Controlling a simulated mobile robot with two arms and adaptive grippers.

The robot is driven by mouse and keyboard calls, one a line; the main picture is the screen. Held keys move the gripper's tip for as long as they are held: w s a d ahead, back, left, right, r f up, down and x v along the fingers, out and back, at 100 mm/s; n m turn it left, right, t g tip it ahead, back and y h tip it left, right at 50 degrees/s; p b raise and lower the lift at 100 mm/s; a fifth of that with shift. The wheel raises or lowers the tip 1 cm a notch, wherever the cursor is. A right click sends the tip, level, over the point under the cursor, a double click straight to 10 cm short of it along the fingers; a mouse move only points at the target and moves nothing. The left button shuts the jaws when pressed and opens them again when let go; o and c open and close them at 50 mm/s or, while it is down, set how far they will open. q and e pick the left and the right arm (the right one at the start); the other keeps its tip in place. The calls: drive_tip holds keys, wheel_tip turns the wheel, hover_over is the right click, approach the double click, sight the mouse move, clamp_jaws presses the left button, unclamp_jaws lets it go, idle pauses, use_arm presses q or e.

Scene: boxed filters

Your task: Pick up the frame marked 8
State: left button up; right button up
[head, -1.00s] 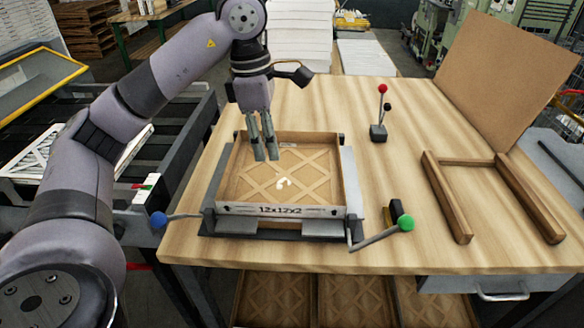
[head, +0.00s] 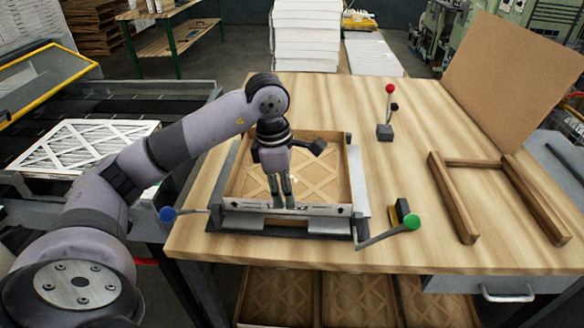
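A wooden-walled frame with a crossed lattice (head: 318,179) sits in a dark metal fixture (head: 360,185) on the bench. Its front wall carries black print that read 12x12x2 earlier and is now partly covered. A pale mark on the lattice is mostly hidden behind my gripper; I cannot read an 8 on it. My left gripper (head: 284,203) points down at the frame's front wall, its two fingers slightly apart with nothing seen between them. Whether they touch the wall is unclear. My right gripper is out of view.
Blue (head: 167,214) and green (head: 411,222) knobbed levers flank the fixture. A red-knobbed lever (head: 387,115) stands behind right. A three-sided wooden frame (head: 456,198) and leaning brown board (head: 510,85) are at right. More lattice frames (head: 276,298) lie below the bench.

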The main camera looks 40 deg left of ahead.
use_arm(q)
drive_tip(key=shift+w+d+f, duration=0.1)
drive_tip(key=shift+d+f, duration=0.1)
drive_tip(key=shift+f, duration=1.3)
clamp_jaws()
